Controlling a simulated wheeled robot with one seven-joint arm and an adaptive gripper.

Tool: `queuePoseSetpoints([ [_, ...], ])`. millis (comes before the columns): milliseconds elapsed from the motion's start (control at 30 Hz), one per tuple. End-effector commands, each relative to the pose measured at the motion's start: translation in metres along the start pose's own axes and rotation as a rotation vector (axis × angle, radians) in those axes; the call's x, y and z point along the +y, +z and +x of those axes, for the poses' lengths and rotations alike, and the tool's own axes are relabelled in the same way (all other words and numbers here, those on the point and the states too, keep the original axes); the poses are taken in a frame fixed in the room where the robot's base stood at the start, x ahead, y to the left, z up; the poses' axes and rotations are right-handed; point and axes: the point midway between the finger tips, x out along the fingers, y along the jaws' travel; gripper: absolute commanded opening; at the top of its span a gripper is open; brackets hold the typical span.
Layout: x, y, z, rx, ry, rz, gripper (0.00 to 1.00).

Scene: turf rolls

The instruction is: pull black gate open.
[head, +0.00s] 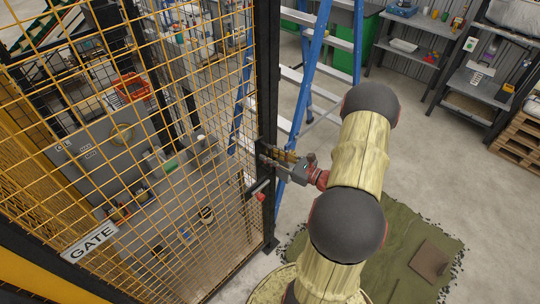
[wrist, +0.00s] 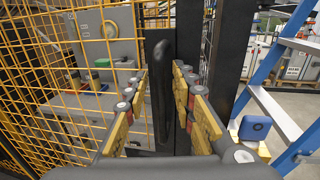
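The gate (head: 185,130) is a yellow wire mesh panel in a black frame, with a "GATE" sign (head: 90,241) at its lower left. Its black edge post (head: 267,80) stands upright left of my arm. A black upright handle (wrist: 161,95) shows in the middle of the wrist view. My gripper (head: 270,156) is at the post's height of the latch area. In the wrist view my gripper (wrist: 160,78) is open, one finger on each side of the handle, with gaps visible on both sides. How deep the handle sits between the fingers is unclear.
A small red-tipped part (head: 261,197) sits on the post below my gripper. A blue stepladder (head: 316,70) stands close behind the post. Grey shelves (head: 415,50) line the back right.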

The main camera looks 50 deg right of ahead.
Motion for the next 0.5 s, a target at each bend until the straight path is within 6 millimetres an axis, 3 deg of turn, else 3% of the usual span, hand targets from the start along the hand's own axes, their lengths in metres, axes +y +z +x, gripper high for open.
queuePoseSetpoints([
  [133, 0.0000, -0.0001, -0.0001, 0.000, 0.000, 0.000, 0.26],
  [500, 0.0001, 0.0000, -0.0003, 0.000, 0.001, 0.000, 0.05],
])
